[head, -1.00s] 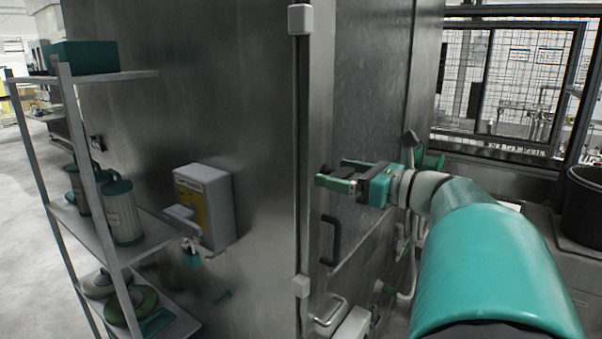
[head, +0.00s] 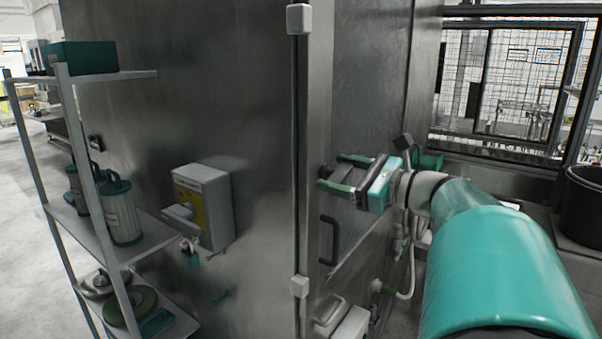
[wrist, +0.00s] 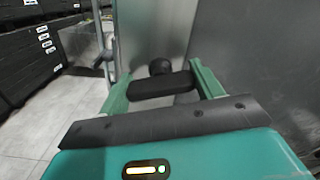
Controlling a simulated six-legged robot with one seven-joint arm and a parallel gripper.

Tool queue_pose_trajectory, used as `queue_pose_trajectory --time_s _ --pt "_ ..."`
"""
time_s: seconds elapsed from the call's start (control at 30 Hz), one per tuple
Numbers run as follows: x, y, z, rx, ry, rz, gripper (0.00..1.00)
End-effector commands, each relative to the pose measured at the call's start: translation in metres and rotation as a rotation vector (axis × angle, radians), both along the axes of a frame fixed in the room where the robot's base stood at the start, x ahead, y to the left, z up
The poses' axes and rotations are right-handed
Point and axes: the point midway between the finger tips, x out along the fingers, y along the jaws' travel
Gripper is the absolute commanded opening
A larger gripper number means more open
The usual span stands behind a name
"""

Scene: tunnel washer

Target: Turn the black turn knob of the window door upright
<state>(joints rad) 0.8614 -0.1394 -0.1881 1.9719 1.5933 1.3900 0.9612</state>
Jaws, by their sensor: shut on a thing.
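The black turn knob (wrist: 160,86) shows in the wrist view as a short dark bar in front of a round black hub. The bar lies nearly level across the picture, between my two green fingers. My gripper (wrist: 160,88) is shut on the bar, with a finger at each end. In the head view my gripper (head: 338,173) reaches left to the steel front beside the vertical post; its fingers and body hide most of the knob there. I cannot make out the window door's outline.
A dark bar handle (head: 328,241) and a lower grey handle (head: 328,316) sit below my gripper. A grey box with a yellow label (head: 205,205) is on the steel wall to the left. A shelf (head: 100,237) with canisters stands far left.

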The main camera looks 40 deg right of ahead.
Motion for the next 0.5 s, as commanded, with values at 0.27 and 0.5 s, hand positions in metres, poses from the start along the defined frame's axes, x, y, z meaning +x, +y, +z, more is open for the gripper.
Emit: queue_pose_trajectory --time_s 0.27,0.5 --pt "0.0002 0.0015 0.0002 -0.247 -0.09 0.002 0.43" --pt "-0.0001 0.0018 -0.0004 -0.461 -0.166 0.002 0.43"
